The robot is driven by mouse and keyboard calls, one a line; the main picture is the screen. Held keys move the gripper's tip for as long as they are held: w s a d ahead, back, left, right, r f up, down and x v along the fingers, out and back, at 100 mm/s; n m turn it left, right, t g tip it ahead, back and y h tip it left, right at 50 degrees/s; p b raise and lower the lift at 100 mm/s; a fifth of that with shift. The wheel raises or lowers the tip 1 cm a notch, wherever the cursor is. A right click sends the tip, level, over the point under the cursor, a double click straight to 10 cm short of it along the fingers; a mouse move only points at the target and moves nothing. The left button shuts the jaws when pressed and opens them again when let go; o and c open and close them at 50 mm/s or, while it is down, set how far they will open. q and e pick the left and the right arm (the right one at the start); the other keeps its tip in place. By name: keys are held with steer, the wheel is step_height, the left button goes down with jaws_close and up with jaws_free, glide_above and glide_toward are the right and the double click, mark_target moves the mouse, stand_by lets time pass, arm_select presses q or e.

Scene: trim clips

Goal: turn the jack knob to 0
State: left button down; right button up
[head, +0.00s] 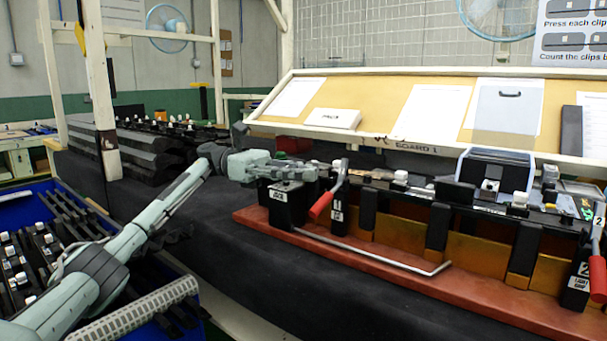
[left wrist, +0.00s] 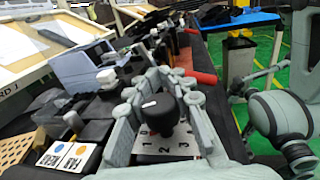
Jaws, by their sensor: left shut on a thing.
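The jack knob (left wrist: 158,117) is round and black with a white mark on its upper left side in the left wrist view. It sits on a pale dial plate (left wrist: 164,147) where 1, 2 and 3 can be read; I cannot make out the 0. My left gripper (left wrist: 160,92) has its fingers on both sides of the knob and is shut on it. In the head view my left gripper (head: 302,172) is above the black jack box (head: 287,207), and the knob is hidden behind the fingers. My right gripper is not in view.
A lever with a red grip (head: 321,204) stands just right of the jack box. A bent metal rod (head: 375,255) lies along the red base (head: 420,285). A blue-grey bin (head: 495,170) stands further right. A blue tray of clips (head: 40,250) is at the left.

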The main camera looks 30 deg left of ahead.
arm_select(q)
steer(key=shift+r, duration=0.15)
steer(key=c, duration=1.3)
jaws_free()
steer(key=a, duration=0.7)
steer(key=shift+s+a, duration=0.25)
steer(key=shift+s, duration=0.1)
steer(key=shift+o, duration=0.2)
steer(key=shift+d, duration=0.1)
